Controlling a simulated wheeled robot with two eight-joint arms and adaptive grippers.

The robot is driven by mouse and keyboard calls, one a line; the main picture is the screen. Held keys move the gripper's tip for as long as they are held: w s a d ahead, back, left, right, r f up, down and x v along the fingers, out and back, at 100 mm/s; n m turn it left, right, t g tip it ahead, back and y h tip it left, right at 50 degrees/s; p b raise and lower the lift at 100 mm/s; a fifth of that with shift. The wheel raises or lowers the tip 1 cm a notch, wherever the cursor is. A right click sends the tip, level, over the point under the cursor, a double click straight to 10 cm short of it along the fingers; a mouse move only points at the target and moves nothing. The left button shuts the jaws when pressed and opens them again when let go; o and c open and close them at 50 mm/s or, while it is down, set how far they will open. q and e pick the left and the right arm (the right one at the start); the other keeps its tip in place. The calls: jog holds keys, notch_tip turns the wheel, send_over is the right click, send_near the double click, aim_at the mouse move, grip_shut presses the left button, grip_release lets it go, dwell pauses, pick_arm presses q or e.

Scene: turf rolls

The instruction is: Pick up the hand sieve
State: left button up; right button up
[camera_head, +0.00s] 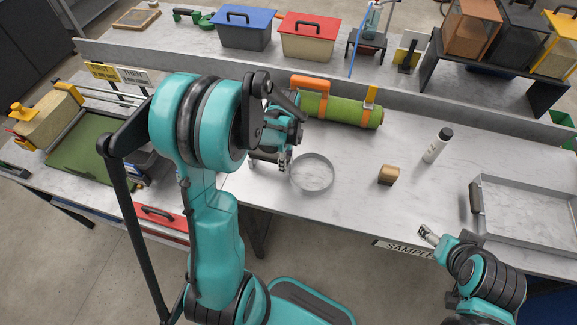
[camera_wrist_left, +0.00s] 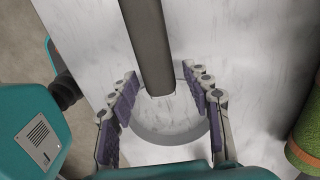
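The hand sieve (camera_head: 312,173) lies on the bench as a round grey rim with a pale face, just right of and below my left gripper (camera_head: 286,142). In the left wrist view its rim (camera_wrist_left: 171,139) shows beyond and between the two fingers of my left gripper (camera_wrist_left: 163,100), which are spread apart and hold nothing visible. A thick dark grey bar (camera_wrist_left: 148,45) runs from the top edge to over the rim; I cannot tell whether it is the handle. My right gripper (camera_head: 428,234) is at the bench's front edge, far from the sieve; its finger opening is too small to tell.
A green turf roll (camera_head: 345,110) with orange straps lies behind the sieve. A wooden block (camera_head: 389,175), a white bottle (camera_head: 437,145) and a grey tray (camera_head: 480,212) are to the right. Toolboxes stand along the back. The bench between sieve and block is clear.

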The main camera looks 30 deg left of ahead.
pick_arm(q)
grip_shut()
jog(key=shift+r, duration=0.1)
